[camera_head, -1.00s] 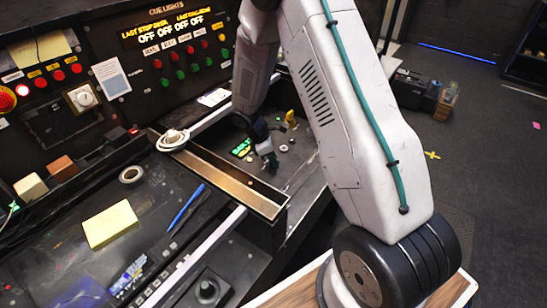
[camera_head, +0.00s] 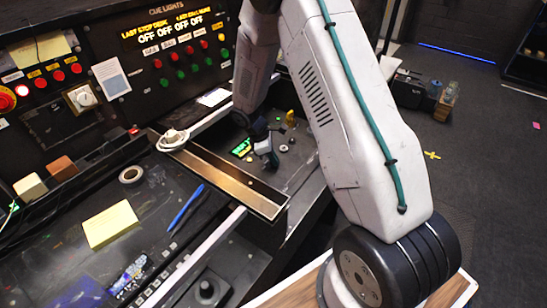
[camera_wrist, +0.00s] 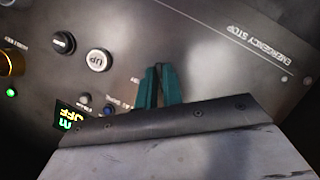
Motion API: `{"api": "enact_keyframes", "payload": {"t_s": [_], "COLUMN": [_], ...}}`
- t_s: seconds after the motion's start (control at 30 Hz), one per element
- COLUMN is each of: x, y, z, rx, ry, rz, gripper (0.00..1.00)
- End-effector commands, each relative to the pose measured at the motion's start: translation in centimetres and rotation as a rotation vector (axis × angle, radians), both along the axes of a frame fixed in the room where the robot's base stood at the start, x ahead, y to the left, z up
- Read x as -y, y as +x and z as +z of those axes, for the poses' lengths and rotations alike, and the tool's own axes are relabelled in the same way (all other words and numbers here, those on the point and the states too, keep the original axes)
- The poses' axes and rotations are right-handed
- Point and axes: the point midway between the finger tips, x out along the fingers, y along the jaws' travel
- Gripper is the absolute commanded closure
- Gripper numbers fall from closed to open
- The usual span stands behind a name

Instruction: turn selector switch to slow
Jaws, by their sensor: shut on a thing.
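My gripper (camera_head: 270,158) is low over the small panel (camera_head: 300,172) beyond the brown ledge in the head view. In the wrist view its teal fingers (camera_wrist: 158,72) are close together at the panel face. They are shut on a small dark part, which I take to be the selector switch; the fingers hide most of it, so its pointing direction cannot be read. A small lit display (camera_wrist: 72,118) sits left of the fingers in the wrist view, and it also shows in the head view (camera_head: 242,147), partly readable at best.
In the wrist view, a pale UP button (camera_wrist: 98,60), a black knob (camera_wrist: 62,43) and a gold part (camera_wrist: 10,62) stand left of the fingers. An EMERGENCY STOP label (camera_wrist: 258,45) is at right. A yellow part (camera_head: 290,117) stands behind my gripper.

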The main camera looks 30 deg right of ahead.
Motion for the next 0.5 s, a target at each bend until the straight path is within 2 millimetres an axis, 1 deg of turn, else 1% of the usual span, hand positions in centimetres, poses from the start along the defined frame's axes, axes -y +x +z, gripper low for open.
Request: {"api": "enact_keyframes", "payload": {"t_s": [0.5], "x": [0.12], "y": [0.25], "z": [0.01], "rx": [0.003], "ry": [0.001], "rz": [-0.42], "gripper": [1.0]}}
